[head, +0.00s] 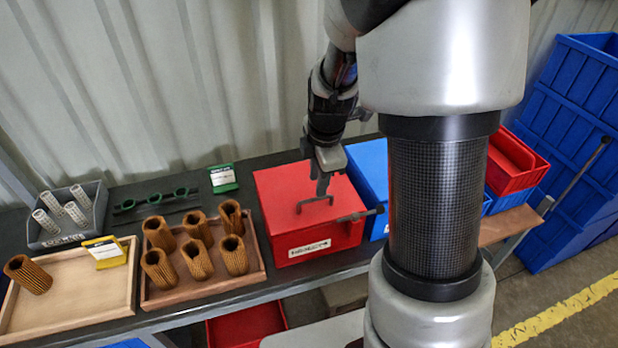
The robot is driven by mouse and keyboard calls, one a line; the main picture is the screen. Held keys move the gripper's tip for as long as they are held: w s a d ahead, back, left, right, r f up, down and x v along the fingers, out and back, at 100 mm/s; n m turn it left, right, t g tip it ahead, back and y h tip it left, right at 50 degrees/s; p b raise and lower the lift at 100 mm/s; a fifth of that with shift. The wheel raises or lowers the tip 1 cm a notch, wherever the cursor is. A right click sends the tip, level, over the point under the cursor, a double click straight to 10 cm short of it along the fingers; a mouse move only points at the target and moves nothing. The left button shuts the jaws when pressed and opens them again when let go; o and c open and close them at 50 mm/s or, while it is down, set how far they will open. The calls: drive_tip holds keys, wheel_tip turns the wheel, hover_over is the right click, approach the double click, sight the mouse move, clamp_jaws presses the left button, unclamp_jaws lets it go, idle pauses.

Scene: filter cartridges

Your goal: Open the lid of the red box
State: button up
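The red box (290,225) stands on the dark bench near the middle of the head view, with a white label on its front. Its flat red lid (283,188) looks shut. A dark bar-like handle (360,214) sticks out near the box's front right corner. My gripper (315,206) points down over the lid, left of that handle. Its two fingers look spread with nothing between them. I cannot tell whether the fingertips touch the lid.
A wooden tray (262,262) with several brown pleated cartridges (196,259) stands left of the box. Further left are another wooden tray (80,320) and a grey bin (44,238). A blue box (367,165) stands close on the right. Blue crates (570,130) are stacked at far right.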

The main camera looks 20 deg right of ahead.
sight(315, 198)
drive_tip(key=f, duration=0.3)
drive_tip(key=w+f, duration=0.1)
drive_tip(key=f, duration=0.2)
drive_tip(key=shift+w, duration=0.1)
drive_tip(key=shift+c, duration=0.4)
clamp_jaws()
